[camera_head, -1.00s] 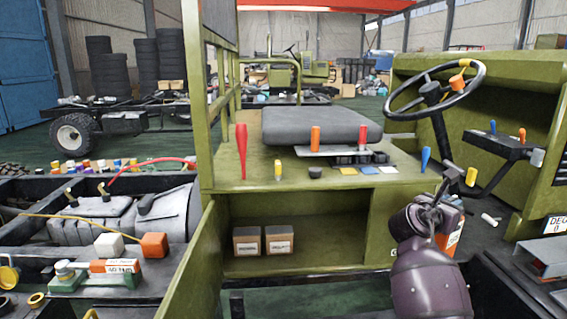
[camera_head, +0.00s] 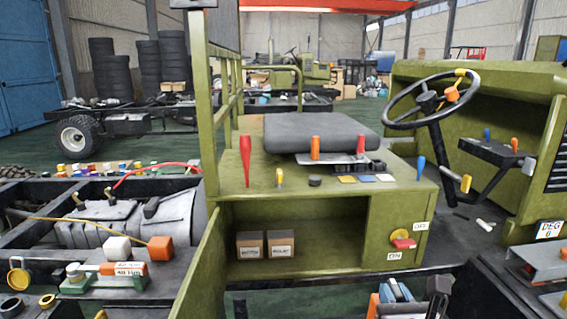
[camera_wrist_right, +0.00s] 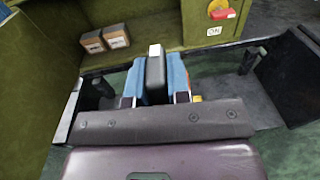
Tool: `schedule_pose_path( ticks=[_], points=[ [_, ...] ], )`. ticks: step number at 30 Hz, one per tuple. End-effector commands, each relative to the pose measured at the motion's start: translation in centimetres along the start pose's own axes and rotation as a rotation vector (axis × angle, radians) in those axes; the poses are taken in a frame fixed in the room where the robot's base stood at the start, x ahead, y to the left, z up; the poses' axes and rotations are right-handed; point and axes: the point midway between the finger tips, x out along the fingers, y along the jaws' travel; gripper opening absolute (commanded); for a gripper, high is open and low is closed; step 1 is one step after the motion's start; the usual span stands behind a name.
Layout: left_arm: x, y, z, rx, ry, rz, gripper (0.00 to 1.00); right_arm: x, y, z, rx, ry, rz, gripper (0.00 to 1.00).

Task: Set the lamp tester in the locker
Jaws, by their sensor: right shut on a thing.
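The locker (camera_head: 300,267) is the open compartment in the green seat box, with its green door (camera_head: 202,265) swung open at the left. It also shows at the top of the right wrist view (camera_wrist_right: 140,57). My right gripper (camera_head: 397,292) is at the bottom edge of the head view, in front of and below the locker, right of its opening. In the right wrist view its blue-padded fingers (camera_wrist_right: 156,88) are shut on a dark, upright thing with a light top, taken as the lamp tester (camera_wrist_right: 155,72). Its lower part is hidden. My left gripper is out of view.
Two small labelled boxes (camera_head: 265,245) stand at the left in the locker; its right part is free. A red-and-yellow switch (camera_head: 402,240) is on the panel to the right.

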Motion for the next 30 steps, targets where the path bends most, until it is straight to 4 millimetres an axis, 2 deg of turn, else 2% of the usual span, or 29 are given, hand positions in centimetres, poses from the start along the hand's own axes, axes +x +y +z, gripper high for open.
schedule_pose_path(
  ticks=[1, 4, 10, 17, 30],
  points=[
    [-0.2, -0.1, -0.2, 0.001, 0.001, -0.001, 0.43, -1.1, 0.0, -0.9, -0.003, 0.003, 0.009, 0.00],
    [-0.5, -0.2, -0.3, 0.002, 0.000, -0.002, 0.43, -2.6, -0.1, -2.7, -0.003, 0.002, 0.019, 0.00],
    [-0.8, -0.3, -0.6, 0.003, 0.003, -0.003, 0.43, -4.2, -1.0, -5.1, -0.002, -0.001, 0.009, 0.00],
    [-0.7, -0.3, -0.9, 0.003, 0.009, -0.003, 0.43, -4.7, -1.4, -5.8, -0.003, -0.005, 0.003, 0.00],
    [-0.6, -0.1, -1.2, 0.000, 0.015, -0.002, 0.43, -4.4, -1.3, -5.5, -0.002, -0.007, 0.005, 0.00]
  ],
)
